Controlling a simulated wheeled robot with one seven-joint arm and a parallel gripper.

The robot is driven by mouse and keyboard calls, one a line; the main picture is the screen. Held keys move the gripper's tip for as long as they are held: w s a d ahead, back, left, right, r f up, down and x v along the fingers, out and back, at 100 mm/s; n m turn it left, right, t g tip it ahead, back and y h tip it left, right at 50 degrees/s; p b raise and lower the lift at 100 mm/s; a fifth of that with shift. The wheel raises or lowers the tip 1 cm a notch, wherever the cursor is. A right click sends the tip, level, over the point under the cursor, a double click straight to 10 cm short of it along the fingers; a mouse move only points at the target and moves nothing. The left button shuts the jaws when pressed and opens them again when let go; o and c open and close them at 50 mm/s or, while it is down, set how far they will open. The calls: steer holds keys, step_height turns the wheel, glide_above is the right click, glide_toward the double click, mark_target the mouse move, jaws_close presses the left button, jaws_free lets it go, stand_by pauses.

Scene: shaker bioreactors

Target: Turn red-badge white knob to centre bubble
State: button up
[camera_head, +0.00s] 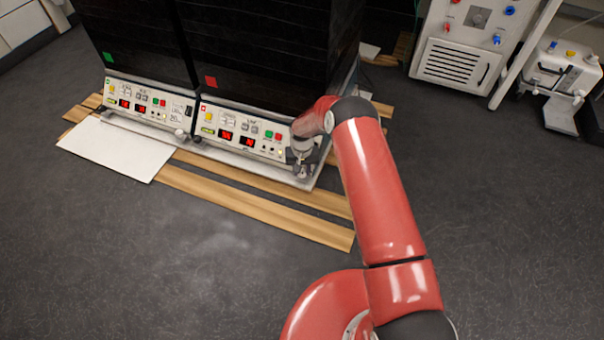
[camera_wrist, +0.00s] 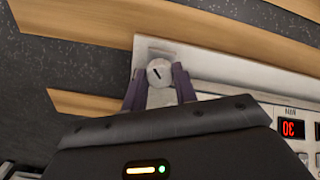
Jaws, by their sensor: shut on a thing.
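The white knob (camera_wrist: 160,72), round with a dark slot on its face, sits at the corner of a pale base plate in the wrist view. My gripper (camera_wrist: 157,84) has its two dark fingers closed on either side of it, gripping it. In the head view my gripper (camera_head: 302,171) is at the front right corner of the red-badge shaker (camera_head: 250,45), and the knob is mostly hidden by it. The red badge (camera_head: 210,82) is on the black front. A small yellow-green strip (camera_head: 207,130) on the control panel may be the bubble level; its bubble is too small to read.
A green-badge shaker (camera_head: 130,35) stands at left, close beside. A white sheet (camera_head: 117,148) and wooden planks (camera_head: 250,207) lie at the front. A white machine (camera_head: 462,50) stands at back right. The dark floor in front is clear.

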steer(key=shift+n+b, duration=0.45)
steer(key=shift+n, duration=0.35)
steer(key=o, duration=1)
steer(key=shift+c, duration=0.2)
steer(key=shift+d, duration=0.1)
